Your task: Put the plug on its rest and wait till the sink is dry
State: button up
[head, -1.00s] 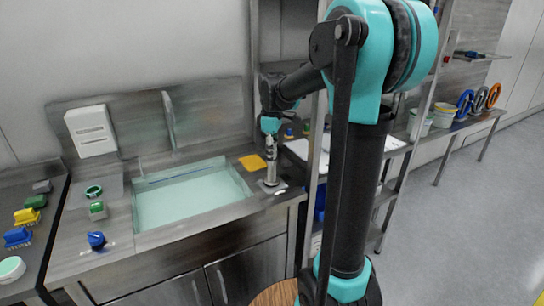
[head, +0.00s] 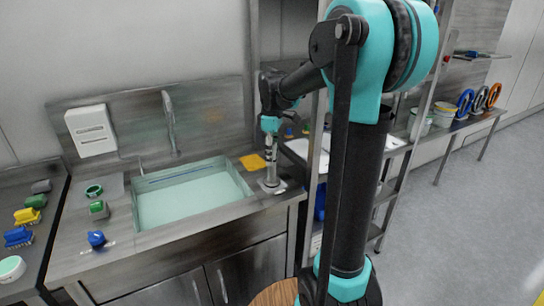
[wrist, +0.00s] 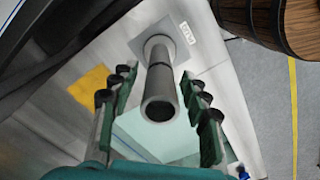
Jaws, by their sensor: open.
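The plug, a grey standpipe (wrist: 160,92), stands upright on a grey square plate (wrist: 176,36) with a small white label, its rest. In the head view the plug (head: 271,174) is at the right of the sink (head: 238,194), on the counter. My gripper (wrist: 160,95) is open, with one finger on each side of the pipe and visible gaps between. In the head view my gripper (head: 271,150) points down over the pipe. The sink shows a flat pale green surface, which looks like liquid; its depth and drain cannot be made out.
A yellow cloth (head: 253,161) lies behind the plug. A faucet (head: 170,120) rises behind the sink. Brushes (head: 19,237) and a blue item (head: 96,239) lie at the left. A shelf rack (head: 395,190) stands close right. A wooden barrel (wrist: 262,20) is near in the wrist view.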

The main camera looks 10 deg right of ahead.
notch_tip(320, 180, up, 12)
jog(key=shift+f, duration=0.15)
jog(key=shift+s, duration=0.1)
dwell(0.4)
